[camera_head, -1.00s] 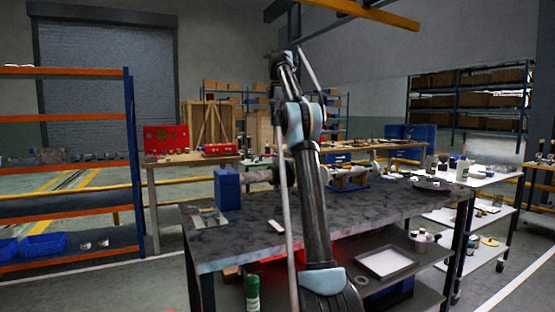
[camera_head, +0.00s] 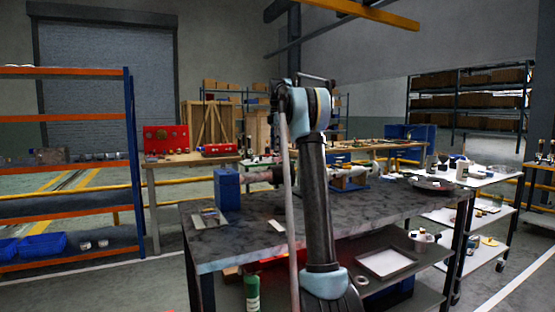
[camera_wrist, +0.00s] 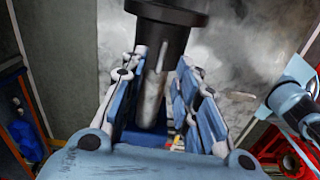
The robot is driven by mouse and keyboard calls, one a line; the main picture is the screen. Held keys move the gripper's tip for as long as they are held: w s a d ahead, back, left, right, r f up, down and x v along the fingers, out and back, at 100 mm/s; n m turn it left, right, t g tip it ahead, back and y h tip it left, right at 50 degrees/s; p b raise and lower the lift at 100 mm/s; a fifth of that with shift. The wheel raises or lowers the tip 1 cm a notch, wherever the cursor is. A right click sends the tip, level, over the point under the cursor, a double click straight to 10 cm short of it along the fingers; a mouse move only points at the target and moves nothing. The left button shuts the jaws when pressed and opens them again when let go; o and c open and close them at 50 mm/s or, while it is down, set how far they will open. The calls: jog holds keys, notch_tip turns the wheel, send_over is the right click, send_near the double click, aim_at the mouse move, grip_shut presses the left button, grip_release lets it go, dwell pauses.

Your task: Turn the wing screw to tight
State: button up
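In the wrist view my gripper (camera_wrist: 164,58) has its two blue-and-white fingers apart. A dark flanged cylinder (camera_wrist: 168,20) is at the top of that view, just beyond the fingertips. A grey shaft-like part (camera_wrist: 152,88) shows between the fingers, closer to the left one. I cannot tell whether either finger touches it. I cannot make out the wing screw in any view. In the head view my arm stands upright in front of the workbench (camera_head: 232,245) and hides part of it. My gripper cannot be made out there.
A blue block (camera_head: 227,189) and pale pipe-like machinery (camera_head: 345,178) stand on the bench. A round tray (camera_head: 432,184) lies at its right end. A green bottle (camera_head: 252,291) is at the front left below. An orange-and-blue shelf (camera_head: 70,167) stands left. Floor between shelf and bench is clear.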

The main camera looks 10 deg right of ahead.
aim_at(277, 161)
jog(key=shift+f, duration=2.8)
grip_shut()
